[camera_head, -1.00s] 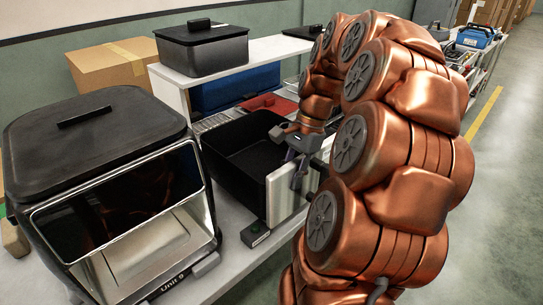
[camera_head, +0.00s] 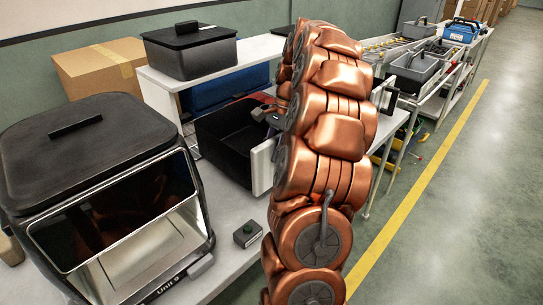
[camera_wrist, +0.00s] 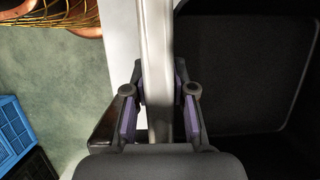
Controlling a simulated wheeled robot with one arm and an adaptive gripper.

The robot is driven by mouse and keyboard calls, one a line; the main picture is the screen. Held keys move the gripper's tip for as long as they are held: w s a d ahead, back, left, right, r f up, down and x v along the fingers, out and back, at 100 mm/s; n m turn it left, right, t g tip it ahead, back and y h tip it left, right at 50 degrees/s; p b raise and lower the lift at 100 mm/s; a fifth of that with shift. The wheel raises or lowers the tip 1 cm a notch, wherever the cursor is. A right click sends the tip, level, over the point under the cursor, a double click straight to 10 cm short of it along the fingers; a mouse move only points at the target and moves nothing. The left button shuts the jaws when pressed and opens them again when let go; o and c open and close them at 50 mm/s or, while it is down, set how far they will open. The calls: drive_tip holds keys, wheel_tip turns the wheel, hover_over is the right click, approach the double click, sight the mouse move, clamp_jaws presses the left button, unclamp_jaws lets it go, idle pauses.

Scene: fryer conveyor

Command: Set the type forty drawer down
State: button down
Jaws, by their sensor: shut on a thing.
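A black drawer (camera_head: 222,150) with a pale flat front panel (camera_head: 262,166) is at the bench, right of the fryer unit. My gripper (camera_wrist: 160,108) is shut on the upper edge of that panel, with a finger on each side of it in the wrist view. The drawer's dark, empty-looking inside (camera_wrist: 245,70) shows right of the panel there. My arm hides part of the drawer and most of the gripper in the head view. I cannot tell whether the drawer's bottom touches the bench. No type label on it is readable.
The fryer unit (camera_head: 95,190), marked "Unit 9", stands at left with a dark opening. A lidded black container (camera_head: 190,50) stands on the shelf behind. Clear bench lies around the button box.

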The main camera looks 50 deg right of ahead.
drive_tip(key=shift+w+d, duration=0.45)
drive_tip(key=shift+w, duration=0.2)
drive_tip(key=shift+f+p, duration=0.55)
drive_tip(key=shift+f, duration=1.75)
drive_tip(key=c, duration=1)
unclamp_jaws()
drive_tip(key=shift+o, duration=0.2)
